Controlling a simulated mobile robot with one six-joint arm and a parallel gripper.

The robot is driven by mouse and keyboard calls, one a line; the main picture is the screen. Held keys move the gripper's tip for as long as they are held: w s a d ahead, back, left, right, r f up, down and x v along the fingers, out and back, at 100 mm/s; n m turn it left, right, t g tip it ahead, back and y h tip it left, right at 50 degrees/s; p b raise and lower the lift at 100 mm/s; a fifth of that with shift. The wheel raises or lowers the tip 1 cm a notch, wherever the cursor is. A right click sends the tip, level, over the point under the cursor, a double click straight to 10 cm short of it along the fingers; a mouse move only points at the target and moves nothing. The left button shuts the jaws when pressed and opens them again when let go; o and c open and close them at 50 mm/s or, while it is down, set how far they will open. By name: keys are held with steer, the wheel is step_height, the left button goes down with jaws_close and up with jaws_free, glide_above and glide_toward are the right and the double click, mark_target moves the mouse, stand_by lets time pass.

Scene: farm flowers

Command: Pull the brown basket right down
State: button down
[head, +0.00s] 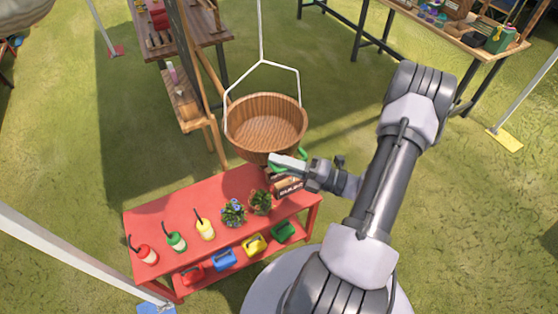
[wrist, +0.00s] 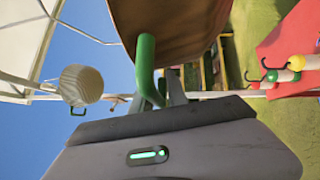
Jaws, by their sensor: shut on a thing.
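The brown basket (head: 265,122) hangs from a white frame and line, above the far edge of the red table. It is round, with an open, empty-looking top. Its underside (wrist: 170,25) fills the top middle of the wrist view. A green handle (wrist: 146,65) sits below the basket. My gripper (head: 285,164) is at the basket's lower near side, shut on the green handle. In the wrist view the fingers are partly hidden behind the handle.
The red table (head: 160,212) bears several bottles and two potted plants (head: 233,211), close below my gripper. Coloured cans stand on its lower shelf. A wooden stand (head: 185,100) is left of the basket. A pale hanging basket (wrist: 82,85) shows in the wrist view.

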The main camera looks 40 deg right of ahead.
steer(key=c, duration=1.5)
jaws_free()
steer(key=shift+o, duration=0.2)
steer(key=shift+s+d, duration=0.1)
steer(key=v, duration=1.7)
steer(key=shift+f, duration=0.2)
steer(key=shift+s, duration=0.1)
